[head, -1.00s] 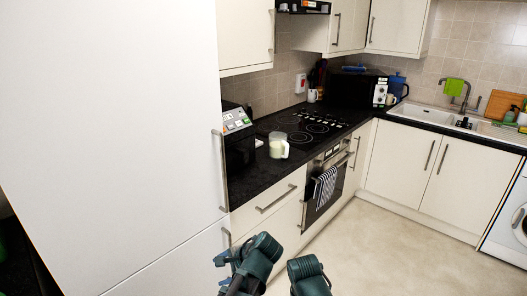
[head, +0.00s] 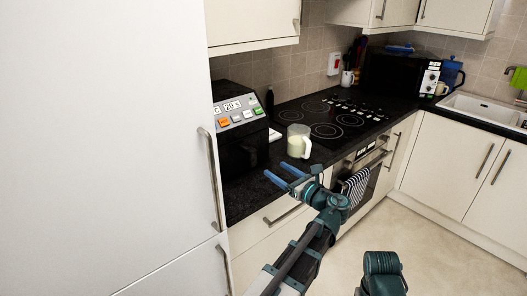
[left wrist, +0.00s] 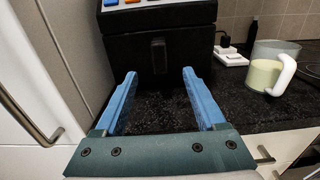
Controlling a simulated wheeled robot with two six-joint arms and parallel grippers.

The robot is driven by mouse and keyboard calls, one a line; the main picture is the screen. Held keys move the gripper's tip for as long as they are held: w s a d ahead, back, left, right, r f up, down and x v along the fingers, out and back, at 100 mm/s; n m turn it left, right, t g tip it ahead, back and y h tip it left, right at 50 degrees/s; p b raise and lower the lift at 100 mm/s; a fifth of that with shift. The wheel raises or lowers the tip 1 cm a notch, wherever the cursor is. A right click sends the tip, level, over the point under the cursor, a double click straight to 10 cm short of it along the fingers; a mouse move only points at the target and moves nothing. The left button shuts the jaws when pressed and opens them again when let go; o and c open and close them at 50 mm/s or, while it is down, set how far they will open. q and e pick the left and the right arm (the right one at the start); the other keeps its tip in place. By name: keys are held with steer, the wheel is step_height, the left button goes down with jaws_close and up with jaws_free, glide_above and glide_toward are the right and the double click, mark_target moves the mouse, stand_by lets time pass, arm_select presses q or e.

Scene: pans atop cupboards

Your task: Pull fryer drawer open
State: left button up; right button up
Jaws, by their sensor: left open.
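The black air fryer (head: 240,148) stands on the dark worktop beside the tall white cupboard, with a grey panel of coloured buttons on top. In the left wrist view the fryer drawer (left wrist: 118,58) is shut, with a dark upright handle (left wrist: 158,56) on its front. My left gripper (head: 281,178) is open and empty over the worktop, in front of the fryer. In the left wrist view its blue fingers (left wrist: 158,88) are spread to either side of the handle, which lies farther off and apart from them. The right gripper's jaws are not in view.
A jug of pale liquid (head: 298,142) stands right of the fryer, near my left gripper. The tall cupboard's handle (head: 212,180) sticks out at left. A hob (head: 335,120) and an oven with a striped towel (head: 357,186) are farther right. A white socket (left wrist: 230,56) sits behind.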

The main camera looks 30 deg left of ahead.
mark_target(254, 156)
arm_select(q)
steer(key=x, duration=1.3)
steer(key=shift+w+a+r, duration=0.1)
steer(key=shift+a, duration=0.3)
jaws_close()
stand_by(0.9)
